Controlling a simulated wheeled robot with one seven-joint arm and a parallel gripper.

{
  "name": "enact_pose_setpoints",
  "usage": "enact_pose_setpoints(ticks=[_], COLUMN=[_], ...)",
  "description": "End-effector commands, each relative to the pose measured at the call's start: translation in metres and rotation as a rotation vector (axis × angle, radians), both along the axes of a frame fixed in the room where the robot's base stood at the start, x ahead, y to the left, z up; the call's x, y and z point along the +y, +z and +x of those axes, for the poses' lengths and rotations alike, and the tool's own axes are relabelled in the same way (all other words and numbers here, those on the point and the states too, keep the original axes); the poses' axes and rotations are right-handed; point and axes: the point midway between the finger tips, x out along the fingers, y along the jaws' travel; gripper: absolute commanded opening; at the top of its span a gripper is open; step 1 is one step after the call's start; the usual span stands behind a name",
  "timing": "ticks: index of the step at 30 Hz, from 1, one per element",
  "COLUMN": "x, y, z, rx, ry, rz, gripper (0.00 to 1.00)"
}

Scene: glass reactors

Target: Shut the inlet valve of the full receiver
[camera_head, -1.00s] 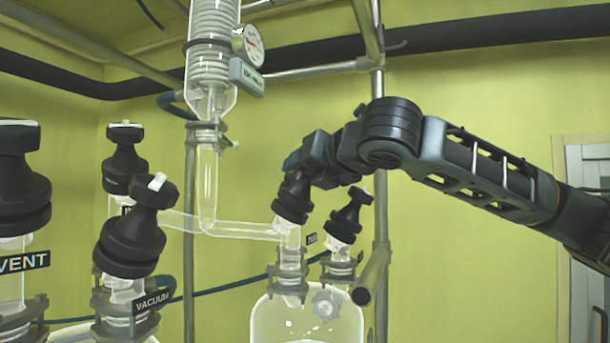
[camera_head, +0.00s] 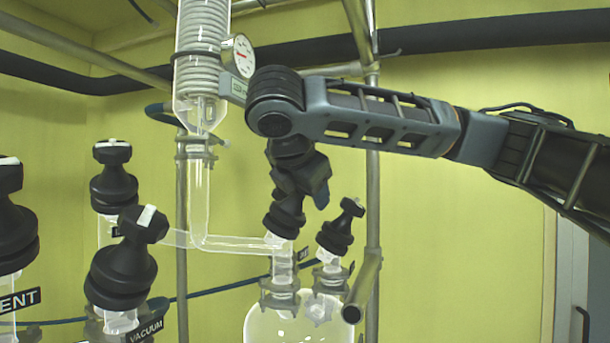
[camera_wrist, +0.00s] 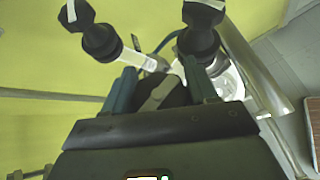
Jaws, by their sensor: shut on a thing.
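A clear glass receiver (camera_head: 292,328) stands low in the middle of the head view; I cannot tell its fill level. A black inlet valve (camera_head: 284,218) tops its left neck, where a sloping glass tube (camera_head: 235,243) joins. My gripper (camera_head: 298,190) reaches down onto this valve's knob from above and hides its top. In the wrist view, the knob (camera_wrist: 166,94), with a pale bar, sits between the two bluish fingers of my gripper (camera_wrist: 160,82), which is shut on it. The bar's angle is hard to read.
A second black valve (camera_head: 340,230) stands close to the right on the same receiver. Vacuum (camera_head: 122,260) and vent (camera_head: 14,215) valves stand at the left. A coiled condenser (camera_head: 203,60) with a gauge (camera_head: 238,55) hangs above. A steel rail end (camera_head: 358,300) juts out at right.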

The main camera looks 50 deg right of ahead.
Motion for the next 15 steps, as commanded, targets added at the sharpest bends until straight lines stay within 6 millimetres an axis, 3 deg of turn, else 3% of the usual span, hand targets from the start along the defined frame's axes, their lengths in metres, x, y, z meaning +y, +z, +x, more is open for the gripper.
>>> enact_pose_setpoints(ticks=[15], x=[0.0003], y=[-0.0027], z=[-0.0059], rx=[0.063], ry=[-0.347], rz=[0.187], gripper=[0.27])
